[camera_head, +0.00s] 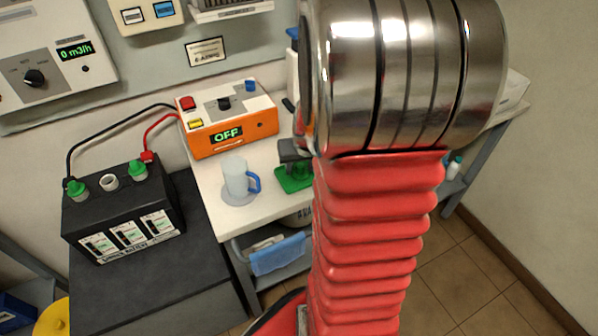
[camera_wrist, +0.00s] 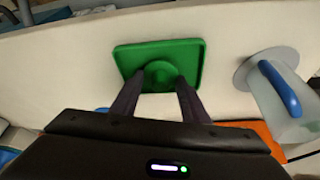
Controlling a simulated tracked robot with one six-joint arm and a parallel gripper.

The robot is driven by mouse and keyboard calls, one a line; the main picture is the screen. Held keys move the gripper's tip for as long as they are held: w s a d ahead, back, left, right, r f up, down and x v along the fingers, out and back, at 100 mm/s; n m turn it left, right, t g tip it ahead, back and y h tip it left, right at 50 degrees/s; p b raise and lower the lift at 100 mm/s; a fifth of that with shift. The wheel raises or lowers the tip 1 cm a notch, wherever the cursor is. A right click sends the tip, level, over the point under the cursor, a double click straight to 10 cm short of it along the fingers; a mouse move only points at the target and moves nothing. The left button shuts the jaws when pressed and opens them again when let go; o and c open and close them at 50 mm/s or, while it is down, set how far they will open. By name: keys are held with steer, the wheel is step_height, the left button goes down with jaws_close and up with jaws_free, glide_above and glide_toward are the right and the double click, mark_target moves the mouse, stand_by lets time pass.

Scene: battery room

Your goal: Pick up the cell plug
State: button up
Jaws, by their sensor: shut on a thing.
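The green cell plug (camera_wrist: 160,71) shows in the wrist view over a square green tray (camera_wrist: 199,48). My gripper (camera_wrist: 160,82) is shut on the plug, with one dark finger on each side. I cannot tell whether the plug still touches the tray. In the head view my gripper (camera_head: 294,152) is partly hidden by my arm, just above the green tray (camera_head: 293,184), and the plug is not distinct there. The black battery (camera_head: 124,215) at the left has two green plugs (camera_head: 138,170) on its top and an open white filler hole (camera_head: 109,182) between them.
A clear jug with a blue handle (camera_head: 237,177) stands on a grey disc left of the tray. An orange charger box (camera_head: 232,141) reading OFF stands behind, its red and black leads running to the battery. A blue cloth (camera_head: 277,255) hangs below the white bench.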

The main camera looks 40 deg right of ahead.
mark_target(300, 165)
steer(key=shift+c, duration=1.2)
step_height(300, 165, up, 10)
steer(key=shift+w, duration=0.1)
